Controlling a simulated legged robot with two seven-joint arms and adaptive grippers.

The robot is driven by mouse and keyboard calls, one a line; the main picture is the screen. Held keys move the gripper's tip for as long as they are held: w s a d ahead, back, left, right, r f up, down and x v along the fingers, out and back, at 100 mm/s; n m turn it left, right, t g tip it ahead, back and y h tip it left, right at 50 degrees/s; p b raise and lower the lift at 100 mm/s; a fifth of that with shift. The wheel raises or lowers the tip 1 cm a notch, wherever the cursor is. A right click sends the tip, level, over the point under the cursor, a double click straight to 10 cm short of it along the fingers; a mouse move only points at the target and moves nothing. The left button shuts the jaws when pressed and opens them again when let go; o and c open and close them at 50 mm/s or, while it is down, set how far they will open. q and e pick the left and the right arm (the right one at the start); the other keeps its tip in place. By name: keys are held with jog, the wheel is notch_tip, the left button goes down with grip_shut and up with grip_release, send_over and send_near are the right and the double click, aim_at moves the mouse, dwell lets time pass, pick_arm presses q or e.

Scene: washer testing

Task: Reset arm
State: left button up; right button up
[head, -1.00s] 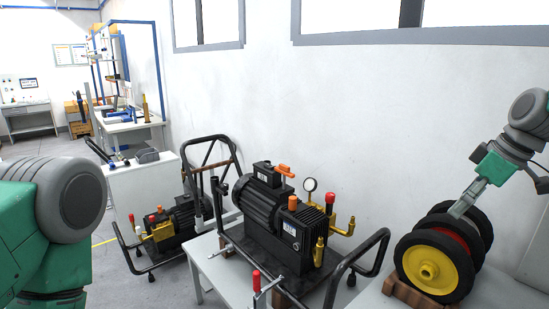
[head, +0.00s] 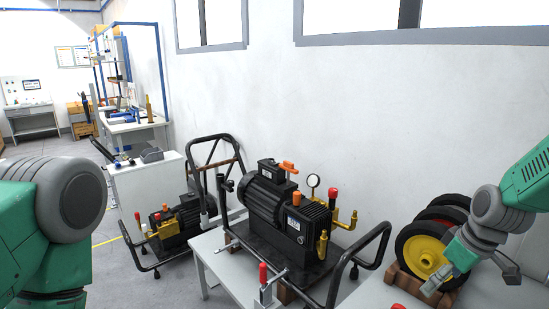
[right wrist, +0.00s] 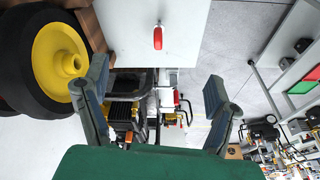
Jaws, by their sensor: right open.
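My right gripper (head: 432,286) is in front of the wheels at the right of the head view. In the right wrist view its two fingers (right wrist: 157,95) are spread apart with nothing between them. My left arm shows at the left edge of the head view, but its gripper is out of view.
Black wheels with a yellow hub (head: 424,254) rest on a wooden block at right; a wheel also shows in the right wrist view (right wrist: 58,62). A black pump (head: 268,199) on a wheeled frame stands mid-view. A red-handled clamp (head: 264,284) is at the table front.

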jog(key=s+a+f+m+g+h, duration=0.1)
jog(key=s+a+f+m+g, duration=0.2)
jog(key=s+f, duration=1.35)
jog(key=s+a+f+m, duration=0.1)
jog(key=s+a+f, duration=0.15)
jog(key=s, duration=0.65)
jog(key=s+a+f+m, duration=0.1)
jog(key=s+f+m, duration=0.15)
jog(key=s, duration=0.65)
jog(key=w+f+n+b, duration=0.1)
jog(key=f+b, duration=0.7)
jog(key=w+a+f+t+b, duration=0.1)
jog(key=w+f+b, duration=0.1)
jog(key=f+b, duration=0.7)
jog(key=shift+a+n+h, duration=0.25)
jog(key=shift+n+h, duration=0.05)
jog(key=shift+n, duration=0.05)
jog(key=shift+w, duration=0.15)
